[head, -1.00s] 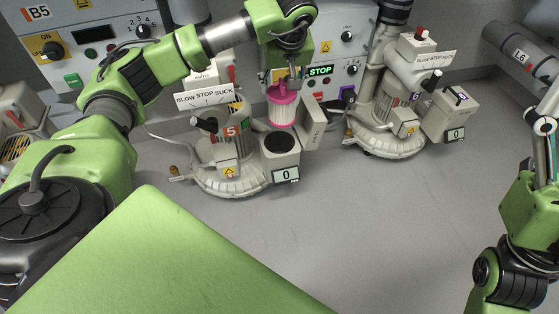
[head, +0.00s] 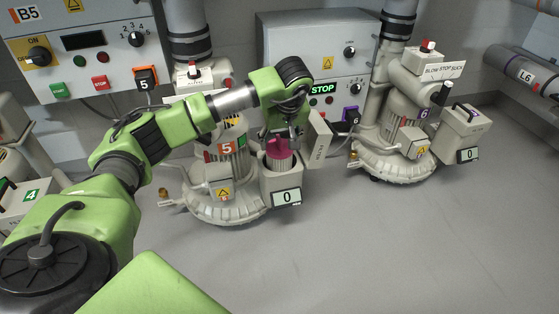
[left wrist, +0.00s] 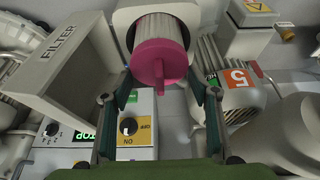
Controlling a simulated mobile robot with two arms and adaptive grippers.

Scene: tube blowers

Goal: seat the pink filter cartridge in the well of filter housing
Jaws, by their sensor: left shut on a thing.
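The pink filter cartridge (head: 277,147) has a pink cap and a white pleated body. My left gripper (head: 288,138) is shut on its pink top, above the filter housing (head: 284,184) of blower 5. The white pleats are partly down in the well's mouth; the lower end is hidden. In the left wrist view, the cartridge (left wrist: 158,58) lies between the two fingers (left wrist: 161,82), with its pleated body entering the housing's round opening (left wrist: 122,20). The housing's lid (left wrist: 75,65), marked FILTER, stands open beside it. My right gripper is out of view.
Blower 5 (head: 224,178) stands left of the housing, with a display (head: 287,197) reading 0. Blower 6 (head: 395,160) stands to the right. Control panels (head: 85,50) line the back wall. The floor (head: 380,240) in front is clear.

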